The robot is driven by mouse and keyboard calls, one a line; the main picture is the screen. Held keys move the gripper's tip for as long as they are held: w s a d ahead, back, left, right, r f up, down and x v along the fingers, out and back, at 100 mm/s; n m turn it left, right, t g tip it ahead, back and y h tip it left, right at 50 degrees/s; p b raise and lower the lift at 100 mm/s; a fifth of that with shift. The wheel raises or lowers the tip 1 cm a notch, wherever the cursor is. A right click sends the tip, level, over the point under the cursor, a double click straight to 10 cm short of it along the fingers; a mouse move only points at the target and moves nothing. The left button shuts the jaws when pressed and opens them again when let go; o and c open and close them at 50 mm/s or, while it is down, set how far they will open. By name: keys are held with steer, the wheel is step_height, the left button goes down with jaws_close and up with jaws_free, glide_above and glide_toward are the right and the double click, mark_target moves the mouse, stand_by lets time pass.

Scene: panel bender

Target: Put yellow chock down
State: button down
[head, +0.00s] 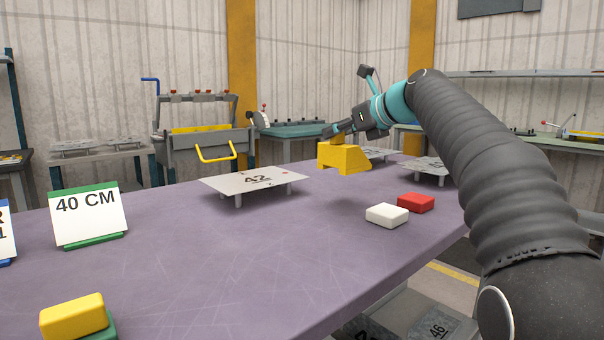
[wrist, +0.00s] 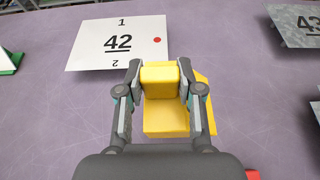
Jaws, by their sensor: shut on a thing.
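The yellow chock (head: 343,158) is an angular yellow block, held above the purple table in the head view. It also shows between the fingers in the wrist view (wrist: 166,118). My gripper (wrist: 160,80) is shut on it, with one finger on each side of its upper part. In the head view my gripper (head: 335,135) is at the chock's upper edge, and its fingers are partly hidden. The purple table (head: 230,250) lies below. I cannot tell the exact gap between the chock and the tabletop.
Plate 42 (head: 255,180) stands on short legs left of the chock. A white block (head: 387,215) and a red block (head: 416,202) lie in front to the right. A "40 CM" sign (head: 87,215) and a yellow block (head: 72,316) are at left. The middle front is clear.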

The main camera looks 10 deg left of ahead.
steer(key=shift+s+a+f+b, duration=0.35)
steer(key=shift+a+f+b, duration=0.1)
steer(key=shift+a+f, duration=0.85)
steer(key=shift+s+a+f+b, duration=0.4)
steer(key=shift+a+f, duration=0.65)
steer(key=shift+f, duration=0.4)
steer(key=shift+s+a+f+b, duration=0.35)
steer(key=shift+a+f+b, duration=0.1)
steer(key=shift+a+f, duration=0.85)
steer(key=shift+d+f, duration=0.15)
steer(key=shift+f, duration=0.1)
steer(key=c, duration=0.7)
jaws_free()
steer(key=shift+c, duration=0.2)
